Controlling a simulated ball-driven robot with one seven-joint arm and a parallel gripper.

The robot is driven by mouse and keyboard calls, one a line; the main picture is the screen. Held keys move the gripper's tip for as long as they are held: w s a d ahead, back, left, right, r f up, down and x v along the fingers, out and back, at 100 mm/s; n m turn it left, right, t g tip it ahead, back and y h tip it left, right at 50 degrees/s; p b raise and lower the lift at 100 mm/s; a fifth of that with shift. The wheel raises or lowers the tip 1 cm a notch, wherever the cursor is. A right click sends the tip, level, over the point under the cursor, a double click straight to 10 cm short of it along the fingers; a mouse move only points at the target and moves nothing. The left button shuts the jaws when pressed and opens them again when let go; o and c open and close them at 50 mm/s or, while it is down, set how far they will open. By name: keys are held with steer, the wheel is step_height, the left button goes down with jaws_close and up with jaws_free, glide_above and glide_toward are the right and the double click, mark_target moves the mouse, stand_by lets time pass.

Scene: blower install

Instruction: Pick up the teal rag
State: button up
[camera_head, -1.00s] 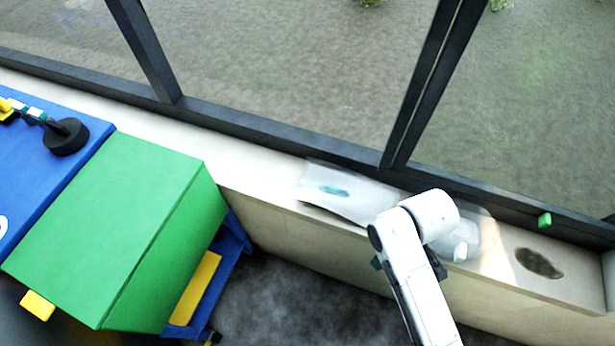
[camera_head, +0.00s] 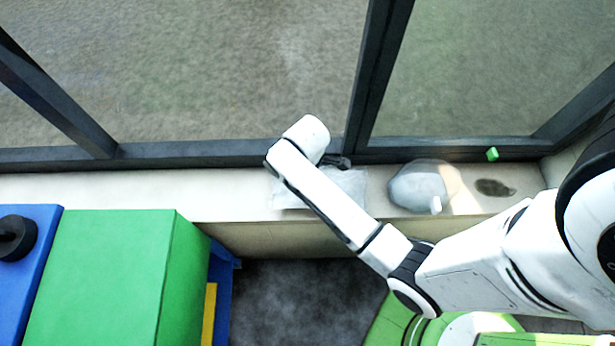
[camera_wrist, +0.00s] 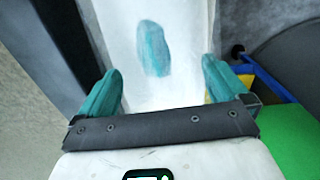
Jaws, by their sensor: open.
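The teal rag (camera_wrist: 153,48) shows in the wrist view as a small, elongated teal patch lying on a pale sheet (camera_wrist: 185,75). My gripper (camera_wrist: 160,76) has its two teal fingers spread wide, with nothing between them. The rag appears ahead of the fingertips, roughly in line with the gap; I cannot tell the exact distance. In the head view the sheet (camera_head: 290,195) lies on the window ledge, and my arm hides the rag. My gripper (camera_head: 338,161) is partly visible there as a dark shape over the sheet's far edge, beside the window frame.
The pale ledge (camera_head: 130,195) runs along dark window frames (camera_head: 220,150). A translucent rounded item (camera_head: 418,183), a dark oval patch (camera_head: 494,188) and a small green block (camera_head: 492,154) are to the right. A large green box (camera_head: 100,270) and a blue surface (camera_head: 25,285) stand left.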

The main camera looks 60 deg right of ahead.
steer(key=shift+s+f, duration=0.15)
steer(key=shift+f, duration=1.2)
steer(key=shift+s+f, duration=0.15)
steer(key=shift+f, duration=1.15)
steer(key=shift+c, duration=0.4)
steer(key=c, duration=0.9)
steer(key=shift+o, duration=0.2)
